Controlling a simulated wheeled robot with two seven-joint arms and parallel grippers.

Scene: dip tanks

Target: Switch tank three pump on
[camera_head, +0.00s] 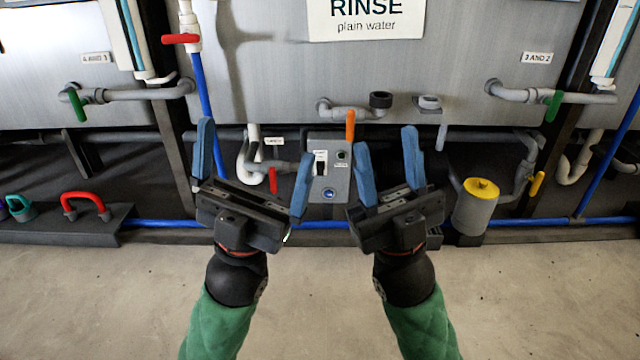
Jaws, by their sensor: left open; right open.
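A grey control box (341,184) sits low under the tank with the RINSE plain water sign (366,18). It has a white and black switch (320,162), a small dark knob (342,156) and a blue round button (329,194). Its small lettering is too small to read. My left gripper (255,143) is open and empty, its right finger overlapping the box's left edge in the picture. My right gripper (386,140) is open and empty, just right of the box. The switch's position cannot be told.
An orange-handled valve (350,124) stands above the box. A yellow-topped canister (476,207) stands right of my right gripper. Red (85,205) and teal (19,208) handles lie on a dark ledge at left. Labels read 3 AND 2 (537,58) and apparently 4 AND 3 (97,58). The near floor is clear.

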